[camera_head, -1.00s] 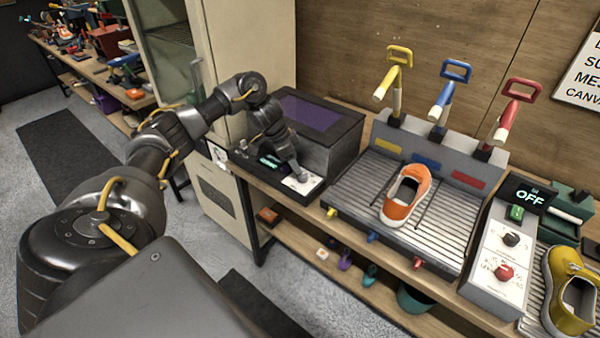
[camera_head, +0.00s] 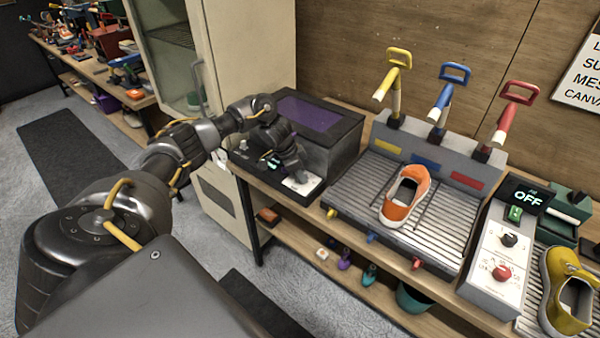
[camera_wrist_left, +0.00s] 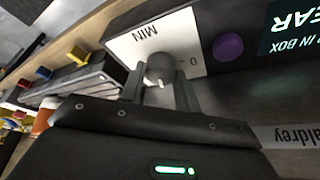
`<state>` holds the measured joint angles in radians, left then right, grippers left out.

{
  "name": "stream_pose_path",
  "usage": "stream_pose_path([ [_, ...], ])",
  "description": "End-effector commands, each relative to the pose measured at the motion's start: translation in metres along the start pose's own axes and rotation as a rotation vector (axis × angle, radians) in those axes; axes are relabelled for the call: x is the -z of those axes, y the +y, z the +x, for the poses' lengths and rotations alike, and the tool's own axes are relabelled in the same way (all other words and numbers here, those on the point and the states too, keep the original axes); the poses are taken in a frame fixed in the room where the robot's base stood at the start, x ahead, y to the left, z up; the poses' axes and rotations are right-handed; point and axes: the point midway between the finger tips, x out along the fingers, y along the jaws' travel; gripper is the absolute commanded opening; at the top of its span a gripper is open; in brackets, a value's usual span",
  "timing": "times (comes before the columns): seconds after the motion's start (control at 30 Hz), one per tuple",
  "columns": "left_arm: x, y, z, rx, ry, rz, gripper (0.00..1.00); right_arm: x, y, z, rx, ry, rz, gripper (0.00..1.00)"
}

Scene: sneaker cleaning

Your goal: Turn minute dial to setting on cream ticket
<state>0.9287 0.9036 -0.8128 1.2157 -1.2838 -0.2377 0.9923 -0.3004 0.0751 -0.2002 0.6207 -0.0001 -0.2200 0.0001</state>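The minute dial (camera_wrist_left: 160,69) is a small grey knob on a white plate marked MIN and 0, upside down in the left wrist view. The plate (camera_head: 301,184) is on the front of a black box with a purple window (camera_head: 308,113) in the head view. My left gripper (camera_wrist_left: 161,88) has its fingers apart, one on each side of the dial; firm contact cannot be made out. In the head view the gripper (camera_head: 297,176) hides the dial. I cannot make out a readable cream ticket. My right gripper is out of view.
A purple button (camera_wrist_left: 228,46) and a lit display (camera_wrist_left: 290,28) sit beside the plate. Right of the box are a ribbed rack (camera_head: 350,196) with an orange shoe (camera_head: 404,198), colored levers, a control box (camera_head: 496,262) and a yellow shoe (camera_head: 566,290). A beige cabinet (camera_head: 240,45) stands behind my arm.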

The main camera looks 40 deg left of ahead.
Motion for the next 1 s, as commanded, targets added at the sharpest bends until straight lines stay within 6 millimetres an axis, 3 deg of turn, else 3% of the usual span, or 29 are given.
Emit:
stream_pose_path([
  [0.1, 0.0, -0.0001, -0.0002, 0.0, 0.0, 0.0, 0.09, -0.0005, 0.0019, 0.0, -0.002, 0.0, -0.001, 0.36],
  [0.67, 0.0001, -0.0011, -0.0003, -0.048, 0.0, 0.116, 0.09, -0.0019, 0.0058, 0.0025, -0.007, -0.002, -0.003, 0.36],
  [0.7, 0.0001, -0.0011, -0.0003, -0.048, 0.0, 0.116, 0.37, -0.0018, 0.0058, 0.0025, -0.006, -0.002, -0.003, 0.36],
  [0.83, 0.0002, -0.001, -0.0003, -0.048, 0.0, 0.116, 0.54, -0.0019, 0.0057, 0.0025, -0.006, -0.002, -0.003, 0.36],
  [1.0, 0.0002, -0.0009, -0.0002, -0.049, 0.0, 0.116, 0.54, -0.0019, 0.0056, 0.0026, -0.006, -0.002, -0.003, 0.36],
])
